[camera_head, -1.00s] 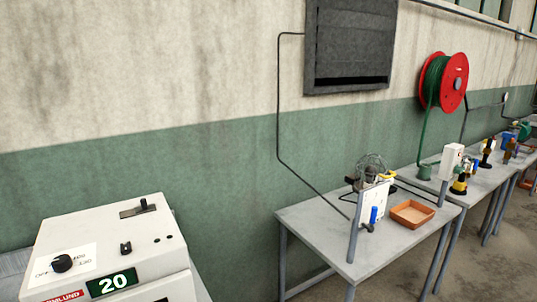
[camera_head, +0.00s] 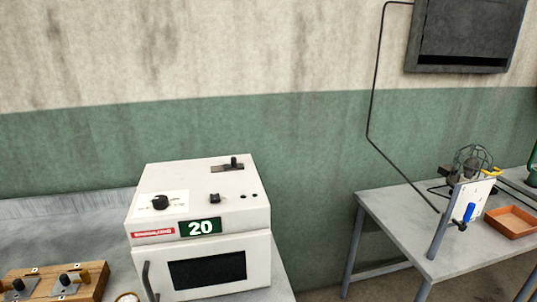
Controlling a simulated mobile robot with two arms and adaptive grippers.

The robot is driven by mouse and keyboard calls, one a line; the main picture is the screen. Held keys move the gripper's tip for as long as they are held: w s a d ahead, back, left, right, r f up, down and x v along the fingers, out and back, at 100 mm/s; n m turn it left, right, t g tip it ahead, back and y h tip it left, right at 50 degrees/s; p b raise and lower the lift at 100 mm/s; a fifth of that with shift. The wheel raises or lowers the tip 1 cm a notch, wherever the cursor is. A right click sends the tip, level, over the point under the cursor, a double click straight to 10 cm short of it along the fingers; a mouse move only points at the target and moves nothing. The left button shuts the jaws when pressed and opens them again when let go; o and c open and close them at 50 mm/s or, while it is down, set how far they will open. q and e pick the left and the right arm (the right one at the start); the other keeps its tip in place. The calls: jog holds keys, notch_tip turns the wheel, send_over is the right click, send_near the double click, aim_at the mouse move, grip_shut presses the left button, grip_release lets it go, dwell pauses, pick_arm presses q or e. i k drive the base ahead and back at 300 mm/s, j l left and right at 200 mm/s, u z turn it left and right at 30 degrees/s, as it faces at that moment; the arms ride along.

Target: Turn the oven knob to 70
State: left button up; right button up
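The oven (camera_head: 252,245) is a white box with a sloped top panel, a dark front window and a curved dark handle (camera_head: 149,281). It stands on a grey bench left of centre. Its black round knob (camera_head: 160,202) sits on a white label at the left of the top panel. The label's markings are too small to read. A green display (camera_head: 200,227) on the front edge reads 20. A small black switch (camera_head: 214,198) and a slider (camera_head: 233,162) are on the panel too. Neither of my grippers is in view.
A wooden board with metal fittings (camera_head: 90,286) lies on the bench at lower left, beside a partly cut-off round gauge (camera_head: 127,297). A separate grey table (camera_head: 400,218) at right holds a caged device (camera_head: 472,165) and an orange tray (camera_head: 512,220). A gap separates bench and table.

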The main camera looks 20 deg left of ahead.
aim_at(160, 202)
jog(key=k+j, duration=0.1)
jog(key=j, duration=0.45)
jog(key=k+j, duration=0.1)
jog(key=j, duration=0.4)
jog(key=k+j, duration=0.1)
jog(key=j, duration=0.45)
jog(key=k+j, duration=0.1)
jog(key=j, duration=0.4)
jog(key=u, duration=0.05)
